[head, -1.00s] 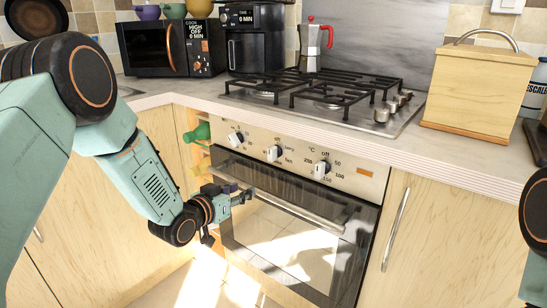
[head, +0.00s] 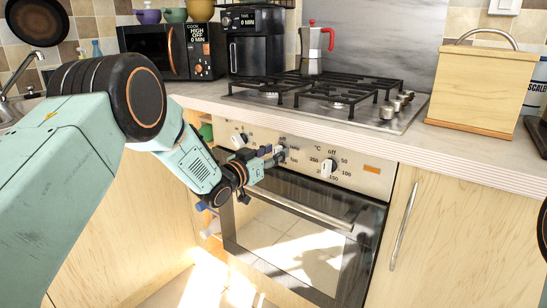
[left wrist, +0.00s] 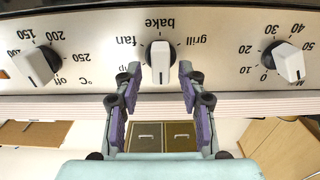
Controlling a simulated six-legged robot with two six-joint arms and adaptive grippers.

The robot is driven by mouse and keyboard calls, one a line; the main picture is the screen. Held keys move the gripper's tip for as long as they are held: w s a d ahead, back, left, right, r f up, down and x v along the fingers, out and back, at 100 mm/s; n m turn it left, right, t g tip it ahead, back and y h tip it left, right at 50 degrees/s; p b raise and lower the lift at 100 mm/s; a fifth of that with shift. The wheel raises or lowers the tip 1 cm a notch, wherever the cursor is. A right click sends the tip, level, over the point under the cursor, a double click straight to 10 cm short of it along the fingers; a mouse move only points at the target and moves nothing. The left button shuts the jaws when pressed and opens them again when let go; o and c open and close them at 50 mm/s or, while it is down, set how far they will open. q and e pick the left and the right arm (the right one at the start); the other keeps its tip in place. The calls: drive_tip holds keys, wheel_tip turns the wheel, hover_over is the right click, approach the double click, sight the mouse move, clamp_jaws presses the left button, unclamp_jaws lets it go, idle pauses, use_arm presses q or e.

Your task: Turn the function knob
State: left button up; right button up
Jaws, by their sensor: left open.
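The function knob (left wrist: 160,60) is the middle knob, with a white grip upright in the left wrist view among the words fan, bake and grill, which appear upside down. My left gripper (left wrist: 159,76) is open, with one purple-padded finger on each side of the knob's near end. I cannot tell whether the fingers touch it. In the head view, my left gripper (head: 275,156) is at the oven panel (head: 350,166) and largely hides the function knob. My right gripper is not in view.
The temperature knob (head: 328,168) and the timer knob (head: 239,140) flank it. The oven door handle (head: 300,211) runs just below. The counter edge (head: 330,140) overhangs the panel, with the gas hob (head: 340,95) above.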

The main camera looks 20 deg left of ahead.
use_arm(q)
drive_tip(key=shift+w+d, duration=0.1)
drive_tip(key=shift+w, duration=0.2)
drive_tip(key=shift+c, duration=0.2)
clamp_jaws()
